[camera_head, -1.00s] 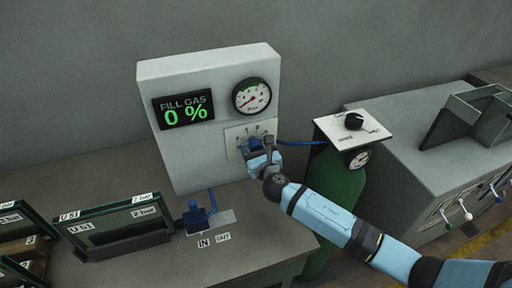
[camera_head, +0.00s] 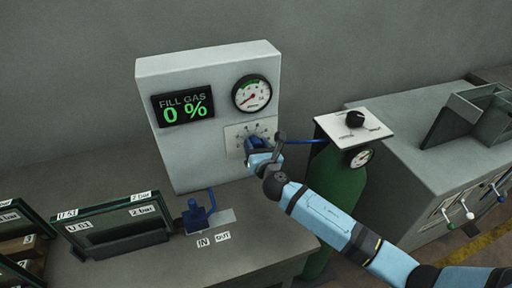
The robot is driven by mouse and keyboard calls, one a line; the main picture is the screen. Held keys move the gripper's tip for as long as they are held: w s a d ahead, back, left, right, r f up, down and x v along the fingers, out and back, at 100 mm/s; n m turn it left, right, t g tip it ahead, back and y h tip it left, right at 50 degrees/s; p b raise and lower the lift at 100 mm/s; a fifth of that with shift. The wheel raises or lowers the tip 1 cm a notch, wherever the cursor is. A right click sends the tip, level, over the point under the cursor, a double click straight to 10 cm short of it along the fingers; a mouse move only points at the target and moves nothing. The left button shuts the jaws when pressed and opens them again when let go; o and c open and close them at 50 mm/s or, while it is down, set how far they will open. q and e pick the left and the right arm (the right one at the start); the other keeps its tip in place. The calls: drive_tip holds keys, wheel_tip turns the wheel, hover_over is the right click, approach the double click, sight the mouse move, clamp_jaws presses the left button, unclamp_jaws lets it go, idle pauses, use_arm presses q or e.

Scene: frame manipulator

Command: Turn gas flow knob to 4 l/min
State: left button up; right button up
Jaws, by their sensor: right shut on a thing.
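The gas flow knob is on a white dial plate (camera_head: 236,137) on the front of the grey gas filling box (camera_head: 190,67). My right gripper (camera_head: 258,146) is at this plate and shut on the knob, which it mostly hides. Part of the printed scale shows above the gripper, but its numbers are too small to read. The round gauge (camera_head: 252,94) above has its red needle pointing to the lower left. The display (camera_head: 183,106) reads FILL GAS 0 %. My left gripper is not in view.
A green gas cylinder (camera_head: 335,190) with a black knob (camera_head: 355,119) on a white plate stands right of the box, joined by a blue hose. A blue valve (camera_head: 196,215) sits by the IN and OUT labels. Framed glass panes (camera_head: 122,228) stand at left.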

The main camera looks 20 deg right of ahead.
drive_tip(key=m+b, duration=0.1)
drive_tip(key=m, duration=0.2)
drive_tip(key=shift+f+m, duration=0.1)
drive_tip(key=shift+m, duration=0.2)
drive_tip(key=m+b, duration=0.1)
drive_tip(key=m, duration=0.2)
drive_tip(key=shift+m, duration=0.4)
drive_tip(key=m, duration=0.3)
drive_tip(key=shift+b, duration=0.35)
drive_tip(key=shift+m, duration=1.7)
drive_tip(key=o, duration=0.9)
drive_tip(key=shift+s, duration=0.1)
drive_tip(key=s+b, duration=0.1)
drive_tip(key=s, duration=1.2)
drive_tip(key=shift+s+d+b, duration=0.2)
drive_tip(key=shift+s+b, duration=0.15)
drive_tip(key=shift+b, duration=0.05)
